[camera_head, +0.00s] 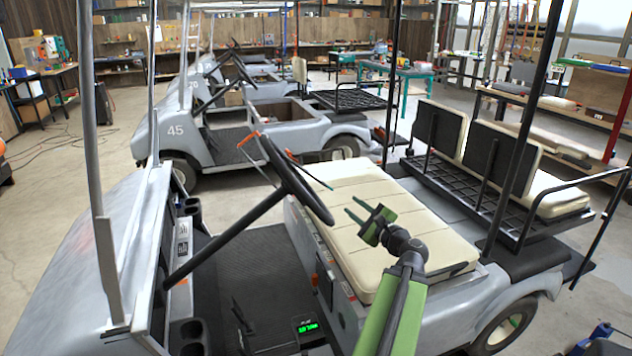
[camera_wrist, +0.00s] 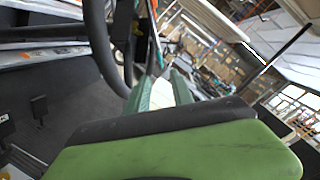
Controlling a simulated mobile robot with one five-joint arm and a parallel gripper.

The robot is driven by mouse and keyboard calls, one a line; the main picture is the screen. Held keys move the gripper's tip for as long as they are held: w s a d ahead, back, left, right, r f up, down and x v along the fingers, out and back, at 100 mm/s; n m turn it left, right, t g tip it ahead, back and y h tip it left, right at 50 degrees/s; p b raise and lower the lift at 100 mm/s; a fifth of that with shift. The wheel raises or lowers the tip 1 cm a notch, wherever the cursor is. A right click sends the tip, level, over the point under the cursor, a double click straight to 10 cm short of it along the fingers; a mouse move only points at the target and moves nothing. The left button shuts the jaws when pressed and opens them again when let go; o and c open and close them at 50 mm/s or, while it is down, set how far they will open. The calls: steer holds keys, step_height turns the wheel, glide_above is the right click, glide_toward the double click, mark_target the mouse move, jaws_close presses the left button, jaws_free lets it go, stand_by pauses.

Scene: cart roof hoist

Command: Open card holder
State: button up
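I cannot clearly make out a card holder in either view. The black steering wheel (camera_head: 297,180) of the near grey cart (camera_head: 90,260) stands tilted on its column, left of my gripper. It also shows as a dark curved rim in the wrist view (camera_wrist: 98,45). My gripper (camera_head: 353,206) is green and is seen over the cream seat cushion (camera_head: 345,245), to the right of the wheel. Its two fingers are apart, with nothing between them. They also show apart in the wrist view (camera_wrist: 160,80). Thin orange-ended strips (camera_head: 290,155) show by the wheel.
Black cup holders (camera_head: 190,335) and a dark floor mat (camera_head: 250,270) lie left of the seat. A small green-lit display (camera_head: 308,327) is on the floor. Dark roof posts (camera_head: 520,130) rise beside the rear seat (camera_head: 500,160). Another cart (camera_head: 240,130), marked 45, stands behind.

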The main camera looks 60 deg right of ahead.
steer(key=x, duration=1.7)
steer(key=shift+w+d, duration=0.1)
steer(key=shift+w, duration=0.2)
jaws_close()
stand_by(0.6)
